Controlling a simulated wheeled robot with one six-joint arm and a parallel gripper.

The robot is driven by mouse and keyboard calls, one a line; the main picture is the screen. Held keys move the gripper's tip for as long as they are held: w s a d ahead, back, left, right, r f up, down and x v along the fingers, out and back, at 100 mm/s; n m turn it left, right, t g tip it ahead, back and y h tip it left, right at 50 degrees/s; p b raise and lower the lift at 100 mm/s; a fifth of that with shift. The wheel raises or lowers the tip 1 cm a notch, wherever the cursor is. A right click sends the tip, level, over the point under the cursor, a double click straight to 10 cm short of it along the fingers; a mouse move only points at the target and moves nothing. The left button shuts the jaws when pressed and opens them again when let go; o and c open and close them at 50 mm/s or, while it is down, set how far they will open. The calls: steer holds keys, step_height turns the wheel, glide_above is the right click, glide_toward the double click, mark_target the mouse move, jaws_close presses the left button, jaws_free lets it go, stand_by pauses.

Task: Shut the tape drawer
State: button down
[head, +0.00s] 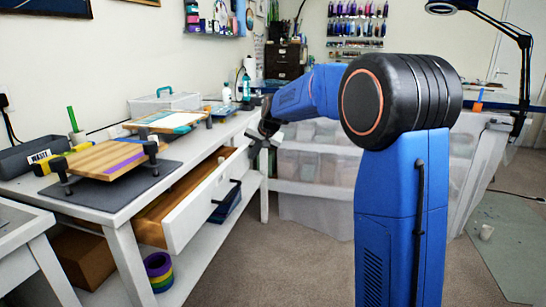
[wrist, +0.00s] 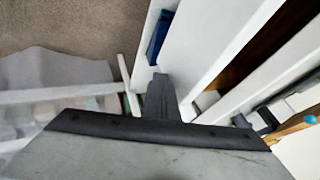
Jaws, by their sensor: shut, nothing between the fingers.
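The tape drawer (head: 205,205) is pulled out from under the white workbench at the left in the head view. My gripper (head: 264,142) is at the far end of the drawer front, near the bench's right edge. In the wrist view, my gripper (wrist: 160,80) is shut and empty, its tips overlapping the drawer front's outer side. I cannot tell whether they touch.
On the white workbench (head: 225,133) are a dark mat (head: 95,197) with a raised wooden board (head: 105,160), and a grey toolbox (head: 165,103). Tape rolls (head: 158,270) sit on the lower shelf. Clear bins (head: 315,165) stand behind. Carpet (head: 290,265) is open before the drawer.

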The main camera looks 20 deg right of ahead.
mark_target(229, 152)
steer(key=w+a, duration=0.3)
steer(key=a, duration=0.2)
steer(key=w+a, duration=0.2)
steer(key=a, duration=0.1)
steer(key=shift+w, duration=0.35)
steer(key=shift+w+a+r, duration=0.1)
steer(key=shift+a, duration=0.05)
